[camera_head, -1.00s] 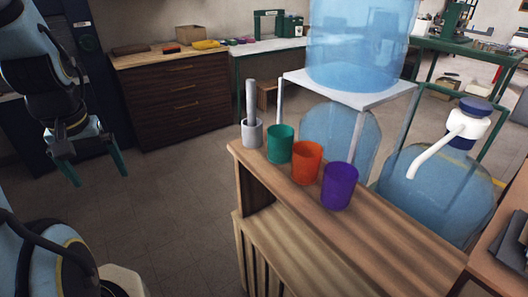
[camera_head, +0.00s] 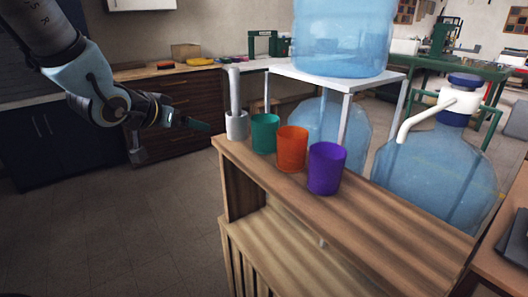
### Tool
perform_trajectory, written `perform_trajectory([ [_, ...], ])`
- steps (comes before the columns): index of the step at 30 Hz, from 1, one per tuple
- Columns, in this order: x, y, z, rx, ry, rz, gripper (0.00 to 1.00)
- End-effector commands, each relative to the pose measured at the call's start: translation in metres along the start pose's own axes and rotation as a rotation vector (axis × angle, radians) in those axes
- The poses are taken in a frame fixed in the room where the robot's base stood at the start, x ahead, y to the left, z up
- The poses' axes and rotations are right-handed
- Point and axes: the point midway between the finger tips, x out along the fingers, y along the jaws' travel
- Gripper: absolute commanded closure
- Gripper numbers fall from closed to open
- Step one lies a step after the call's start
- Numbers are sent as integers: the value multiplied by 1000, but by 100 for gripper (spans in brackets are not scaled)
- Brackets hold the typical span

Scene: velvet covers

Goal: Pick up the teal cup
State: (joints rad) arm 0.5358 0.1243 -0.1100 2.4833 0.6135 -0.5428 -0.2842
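The teal cup (camera_head: 264,134) stands upright on the wooden cabinet top, between the grey mortar with its pestle on the left and the orange cup (camera_head: 292,149) on the right. A purple cup (camera_head: 326,169) stands further right in the same row. My gripper (camera_head: 200,126) is left of the mortar, pointing right towards the row, apart from the teal cup. Its fingers are seen edge-on and overlap, so their gap is not clear. Nothing shows between them.
The grey mortar (camera_head: 237,126) with an upright pestle stands between my gripper and the teal cup. Large blue water bottles (camera_head: 432,172) and a white stand (camera_head: 345,80) are close behind the cups. The wooden cabinet top (camera_head: 395,215) is bare towards the front right.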

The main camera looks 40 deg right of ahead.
Motion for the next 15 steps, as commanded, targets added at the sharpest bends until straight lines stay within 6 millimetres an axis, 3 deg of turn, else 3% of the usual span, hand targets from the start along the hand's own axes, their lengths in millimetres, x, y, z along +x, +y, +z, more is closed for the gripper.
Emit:
perform_trajectory([
  [1,16,35,0,40,62,92,0],
  [3,23,76,-11,81,143,208,0],
  [6,23,115,-22,111,215,323,0],
  [11,28,140,-31,124,252,388,0],
  [15,48,148,-36,122,249,387,0],
])
